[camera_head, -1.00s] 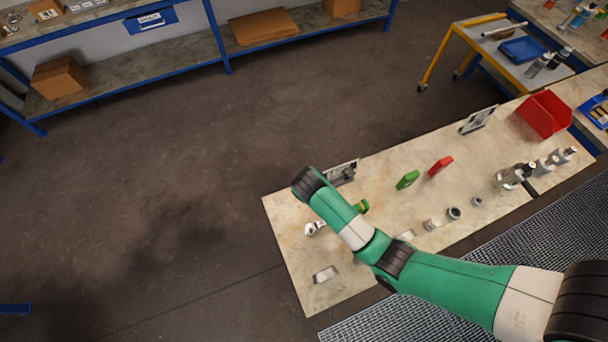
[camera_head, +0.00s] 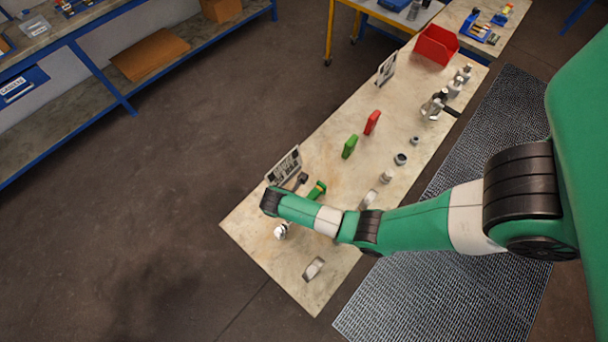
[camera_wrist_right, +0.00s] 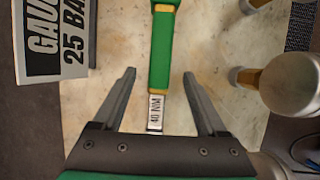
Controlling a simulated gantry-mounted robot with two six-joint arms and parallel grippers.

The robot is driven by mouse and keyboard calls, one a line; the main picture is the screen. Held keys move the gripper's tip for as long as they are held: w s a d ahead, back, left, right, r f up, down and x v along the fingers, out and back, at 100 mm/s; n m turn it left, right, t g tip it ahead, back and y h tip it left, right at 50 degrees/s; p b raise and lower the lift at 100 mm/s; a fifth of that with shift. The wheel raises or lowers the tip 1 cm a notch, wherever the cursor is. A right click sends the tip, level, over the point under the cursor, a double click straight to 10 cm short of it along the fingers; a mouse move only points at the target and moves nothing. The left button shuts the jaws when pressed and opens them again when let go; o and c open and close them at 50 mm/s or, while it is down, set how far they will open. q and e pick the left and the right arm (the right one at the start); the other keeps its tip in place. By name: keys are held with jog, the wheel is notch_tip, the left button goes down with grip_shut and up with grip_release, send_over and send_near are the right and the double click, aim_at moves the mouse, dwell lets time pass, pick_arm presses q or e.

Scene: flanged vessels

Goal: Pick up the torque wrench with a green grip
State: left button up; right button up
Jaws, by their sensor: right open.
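The torque wrench with a green grip (camera_wrist_right: 162,50) lies on the pale worktop in the right wrist view, its shaft marked "40 NM". My right gripper (camera_wrist_right: 158,74) is open, with one finger on each side of the wrench and a gap on both sides. The upper end of the grip runs out of the picture. In the head view a green piece (camera_head: 317,190), likely this grip, shows just behind my right arm, which hides the gripper there. My left gripper is not in view.
A sign (camera_wrist_right: 52,40) reading "GAU… 25 BA…" stands left of the wrench. A large rounded metal part (camera_wrist_right: 290,84) stands close on the right.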

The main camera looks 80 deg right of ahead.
jog(key=b+x, duration=0.1)
jog(key=x, duration=0.3)
jog(key=shift+s+d+f, duration=0.1)
jog(key=shift+d+f, duration=0.05)
jog(key=shift+f, duration=0.2)
grip_shut()
